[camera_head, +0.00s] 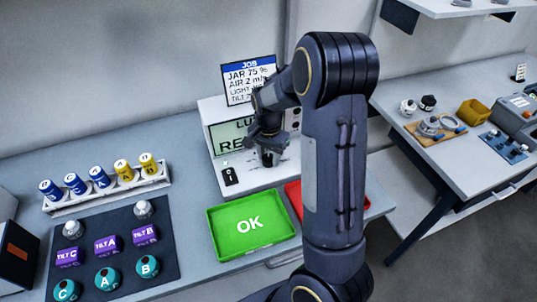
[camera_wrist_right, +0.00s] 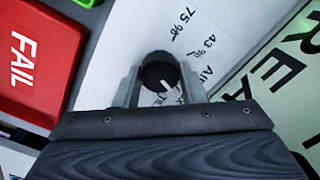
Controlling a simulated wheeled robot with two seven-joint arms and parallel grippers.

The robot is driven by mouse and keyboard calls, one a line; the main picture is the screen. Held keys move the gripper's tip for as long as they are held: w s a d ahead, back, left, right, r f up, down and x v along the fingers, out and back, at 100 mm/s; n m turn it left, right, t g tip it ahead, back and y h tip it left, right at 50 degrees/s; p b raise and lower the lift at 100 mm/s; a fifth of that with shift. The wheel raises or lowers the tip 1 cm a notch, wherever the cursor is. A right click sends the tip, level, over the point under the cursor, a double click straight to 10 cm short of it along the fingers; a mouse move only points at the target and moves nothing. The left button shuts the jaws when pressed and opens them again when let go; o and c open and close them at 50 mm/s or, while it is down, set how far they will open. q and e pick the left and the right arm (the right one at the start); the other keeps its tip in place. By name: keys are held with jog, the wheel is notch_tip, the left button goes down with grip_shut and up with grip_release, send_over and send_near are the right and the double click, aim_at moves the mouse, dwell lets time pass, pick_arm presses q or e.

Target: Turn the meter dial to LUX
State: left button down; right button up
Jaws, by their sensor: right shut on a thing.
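The white meter (camera_head: 212,112) stands on the bench against the wall. Its green screen (camera_head: 224,139) reads "LU" and "RE" before my arm hides the rest. In the right wrist view the round black dial (camera_wrist_right: 158,68) sits between the two fingers of my right gripper (camera_wrist_right: 160,88), which is shut on it. The dial's white pointer line faces the lower right, towards partly hidden lettering that ends in an "X". In the head view my right gripper (camera_head: 269,152) reaches down onto the meter and hides the dial. My left gripper is not in view.
A green OK tray (camera_head: 217,238) lies in front of the meter, beside a red FAIL tray (camera_wrist_right: 38,62). A black switch (camera_head: 230,176) is on the meter. A rack of jars (camera_head: 104,190) and a dark mat (camera_head: 165,262) with several sensors are at left.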

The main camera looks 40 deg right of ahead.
aim_at(269, 158)
dwell(0.4)
jog(key=o, duration=1)
jog(key=shift+r, duration=0.1)
notch_tip(269, 158, up, 8)
jog(key=shift+f, duration=0.25)
jog(key=shift+r, duration=0.1)
